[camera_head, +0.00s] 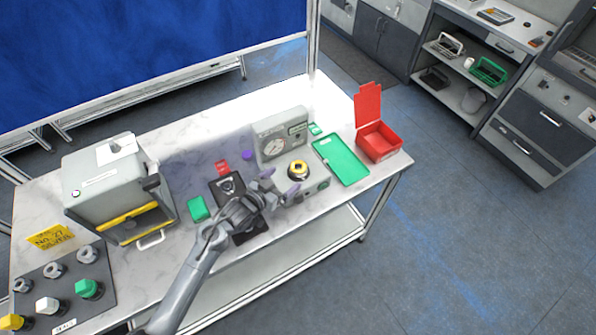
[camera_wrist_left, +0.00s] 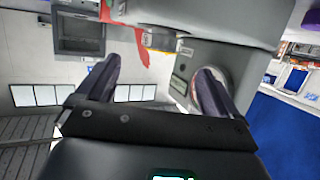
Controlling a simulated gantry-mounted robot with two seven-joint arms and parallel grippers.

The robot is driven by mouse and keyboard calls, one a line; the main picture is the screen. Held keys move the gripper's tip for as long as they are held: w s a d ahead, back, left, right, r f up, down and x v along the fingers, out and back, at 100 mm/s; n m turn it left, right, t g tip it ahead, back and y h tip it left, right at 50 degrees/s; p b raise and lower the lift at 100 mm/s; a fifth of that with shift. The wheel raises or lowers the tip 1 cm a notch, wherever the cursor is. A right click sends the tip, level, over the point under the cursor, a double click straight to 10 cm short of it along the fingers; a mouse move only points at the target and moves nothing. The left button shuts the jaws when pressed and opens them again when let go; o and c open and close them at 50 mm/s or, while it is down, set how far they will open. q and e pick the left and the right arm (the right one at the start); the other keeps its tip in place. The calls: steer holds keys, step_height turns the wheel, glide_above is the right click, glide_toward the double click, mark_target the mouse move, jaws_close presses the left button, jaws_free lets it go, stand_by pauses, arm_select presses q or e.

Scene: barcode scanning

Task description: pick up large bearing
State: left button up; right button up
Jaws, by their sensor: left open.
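A yellow, black and silver round part (camera_head: 298,169) sits on top of the grey base of the dial machine (camera_head: 271,143). I cannot tell whether it is the large bearing. Several grey ring-like parts (camera_head: 88,254) stand on the dark rack at the left. My left gripper (camera_head: 280,186) is open, its purple-grey fingers apart, just left of and in front of the yellow part. In the left wrist view nothing is clasped between the fingers (camera_wrist_left: 155,85); a yellow band (camera_wrist_left: 160,40) shows beyond them. My right gripper is in neither view.
A green tray (camera_head: 340,161) and an open red box (camera_head: 379,142) stand to the right. A grey box machine (camera_head: 109,180) stands at the left, with a green block (camera_head: 198,209) to its right. A black plate (camera_head: 247,236) lies partly under my left arm.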

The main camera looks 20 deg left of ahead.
mark_target(300, 166)
arm_select(q)
steer(key=x, duration=0.3)
steer(key=shift+w+a, duration=0.15)
steer(key=shift+w, duration=0.1)
steer(key=shift+x, duration=3.1)
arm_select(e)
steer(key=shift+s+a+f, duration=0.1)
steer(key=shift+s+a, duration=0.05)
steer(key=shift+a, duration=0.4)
arm_select(q)
steer(key=shift+s+f, duration=0.15)
steer(key=shift+f, duration=0.05)
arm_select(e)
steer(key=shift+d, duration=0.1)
arm_select(q)
steer(key=c, duration=1.2)
steer(key=shift+c, duration=0.3)
steer(key=shift+r, duration=0.15)
